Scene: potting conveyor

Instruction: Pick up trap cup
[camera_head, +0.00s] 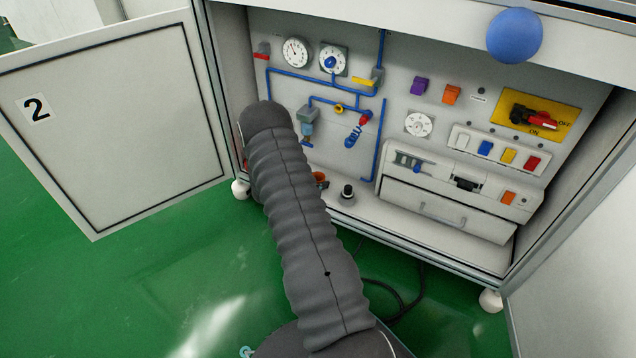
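A small blue-grey, partly clear cup (307,129) hangs upright below a grey block on the blue pipework at the cabinet's back panel. It looks like the trap cup. My dark grey, sleeved arm reaches up from the bottom of the view into the left part of the open cabinet. Its far end bends just left of the cup and covers part of the panel. My gripper is hidden behind the arm, so I cannot see its fingers or whether it holds anything.
The cabinet door (115,120) stands open at left. A drawer unit (450,208) fills the cabinet's lower right. Green floor is clear at left.

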